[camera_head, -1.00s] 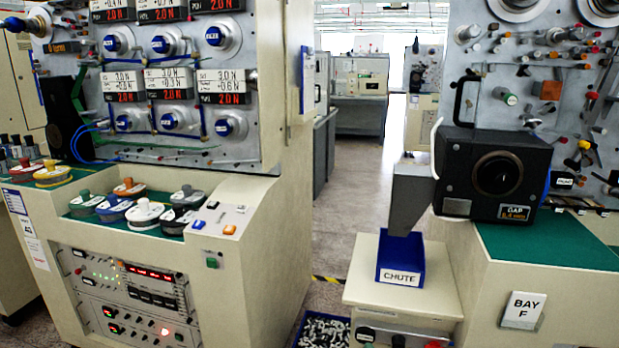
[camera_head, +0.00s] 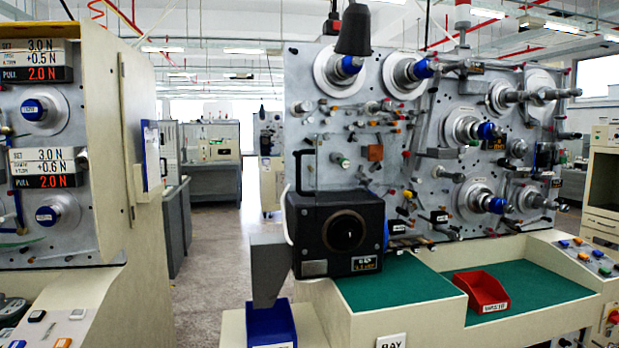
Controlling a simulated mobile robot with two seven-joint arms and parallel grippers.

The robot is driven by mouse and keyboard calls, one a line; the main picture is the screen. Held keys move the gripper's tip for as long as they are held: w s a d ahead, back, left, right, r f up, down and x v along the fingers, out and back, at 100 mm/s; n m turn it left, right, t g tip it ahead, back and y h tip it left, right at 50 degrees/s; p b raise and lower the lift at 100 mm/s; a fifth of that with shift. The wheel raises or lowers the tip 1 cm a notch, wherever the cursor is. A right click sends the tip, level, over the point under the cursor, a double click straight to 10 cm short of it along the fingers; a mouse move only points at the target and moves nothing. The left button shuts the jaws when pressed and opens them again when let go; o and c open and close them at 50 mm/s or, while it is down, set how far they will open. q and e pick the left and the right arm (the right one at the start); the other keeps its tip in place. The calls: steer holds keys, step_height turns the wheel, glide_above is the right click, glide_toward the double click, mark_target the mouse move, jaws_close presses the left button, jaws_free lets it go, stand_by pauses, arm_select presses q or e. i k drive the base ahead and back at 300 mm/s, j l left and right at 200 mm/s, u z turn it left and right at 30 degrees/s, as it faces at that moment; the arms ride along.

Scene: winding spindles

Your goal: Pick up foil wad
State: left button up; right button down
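I cannot make out a foil wad in the head view. A red bin (camera_head: 482,291) with a white label stands on the green bench top of the right machine; its contents are not clear. A blue box (camera_head: 271,325) sits under the grey chute (camera_head: 269,270) at the lower middle. Neither of my grippers is in view.
A black box with a round opening (camera_head: 344,231) stands on the left end of the green bench top (camera_head: 395,283). Spindles fill the grey panel (camera_head: 430,130) behind. An aisle (camera_head: 217,270) runs between the left machine (camera_head: 143,180) and the right one.

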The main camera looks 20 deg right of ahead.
mark_target(365, 181)
steer(key=i+j+z, duration=0.2)
steer(key=j+z, duration=0.25)
steer(key=i+j+z, duration=0.15)
steer(key=z, duration=0.3)
steer(key=j+z, duration=0.45)
steer(key=i+j, duration=0.05)
steer(key=j, duration=0.05)
